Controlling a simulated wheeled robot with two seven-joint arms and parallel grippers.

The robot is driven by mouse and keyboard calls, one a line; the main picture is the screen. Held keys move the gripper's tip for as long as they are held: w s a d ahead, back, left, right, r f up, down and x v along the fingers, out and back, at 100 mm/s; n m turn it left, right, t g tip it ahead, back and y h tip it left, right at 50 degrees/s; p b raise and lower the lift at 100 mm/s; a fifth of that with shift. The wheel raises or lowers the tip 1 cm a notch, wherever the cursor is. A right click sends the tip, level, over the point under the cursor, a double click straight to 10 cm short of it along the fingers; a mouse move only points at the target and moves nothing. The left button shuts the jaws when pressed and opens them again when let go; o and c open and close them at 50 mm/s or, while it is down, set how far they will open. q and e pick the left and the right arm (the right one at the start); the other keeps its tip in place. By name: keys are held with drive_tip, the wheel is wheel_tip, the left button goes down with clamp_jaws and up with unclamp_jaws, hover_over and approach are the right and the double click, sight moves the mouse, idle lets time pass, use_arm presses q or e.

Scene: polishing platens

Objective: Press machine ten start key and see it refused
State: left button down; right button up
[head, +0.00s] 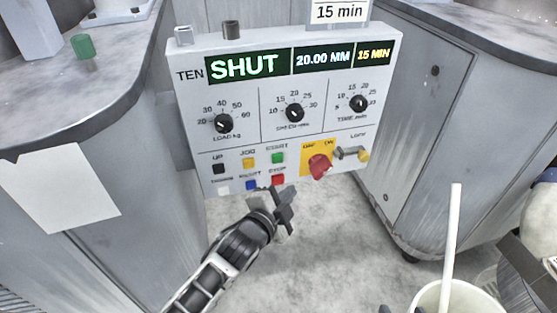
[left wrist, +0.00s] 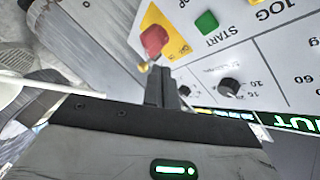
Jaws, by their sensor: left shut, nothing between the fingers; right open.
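Machine ten's control panel (head: 285,110) faces me, its display (head: 245,66) reading SHUT, 20.00 MM and 15 MIN. The green START key (head: 278,158) sits above the red STOP key (head: 278,180); START also shows in the left wrist view (left wrist: 206,22). My left gripper (head: 284,207) is shut and empty, just below the STOP key in the head view. Its closed fingers (left wrist: 162,88) appear apart from START in the wrist view. Dark tips at the bottom edge look like my right gripper (head: 400,310), open and mostly out of frame.
A red knob (head: 320,166) on a yellow plate and a lock with a key (head: 351,154) are right of START. Worn grey cabinets (head: 440,110) flank the panel. A white cup (head: 455,296) holding a stick is at bottom right. Grey floor shows below the panel.

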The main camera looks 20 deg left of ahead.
sight(277, 169)
use_arm(q)
drive_tip(key=w+a+b, duration=0.2)
drive_tip(key=w+a, duration=0.2)
drive_tip(key=w, duration=0.2)
drive_tip(key=shift+w+a, duration=0.2)
drive_tip(key=shift+w, duration=0.1)
use_arm(e)
drive_tip(key=shift+g, duration=0.5)
drive_tip(key=f, duration=0.2)
drive_tip(key=a+f, duration=0.1)
drive_tip(key=f, duration=0.1)
drive_tip(key=shift+w, duration=0.3)
drive_tip(key=shift+r, duration=0.1)
idle(0.5)
use_arm(q)
drive_tip(key=shift+w+a, duration=0.25)
drive_tip(key=shift+w, duration=0.1)
